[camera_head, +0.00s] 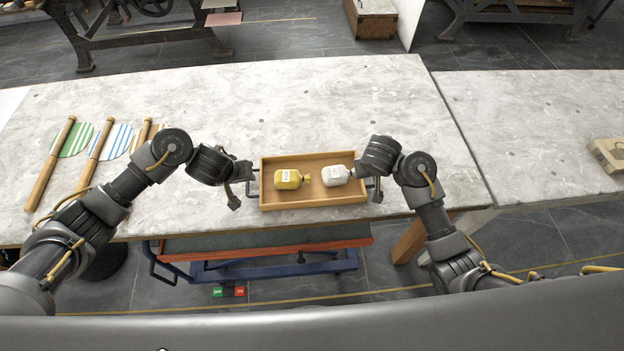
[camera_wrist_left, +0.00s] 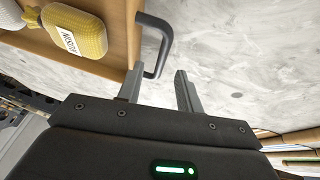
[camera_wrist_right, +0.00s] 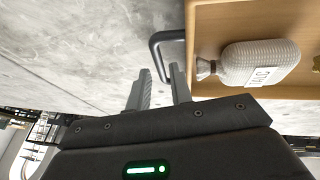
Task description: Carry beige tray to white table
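The beige tray (camera_head: 313,158) is a shallow wooden box lying flat near the front edge of a pale stone-topped table (camera_head: 260,100). A yellow sack (camera_head: 288,180) and a white sack (camera_head: 334,176) lie in it. Dark bar handles stick out from its two short ends. My left gripper (camera_wrist_left: 160,85) is open at the left handle (camera_wrist_left: 167,45), with a wide gap between its fingers. My right gripper (camera_wrist_right: 161,80) is at the right handle (camera_wrist_right: 155,42); its fingers are apart, with the handle's lower end near their tips. Neither gripper visibly clamps a handle.
Another pale table (camera_head: 540,120) adjoins on the right, with a wooden piece (camera_head: 608,154) at its far end. A blue and orange cart (camera_head: 265,262) stands below the front edge. The back middle of the table is clear.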

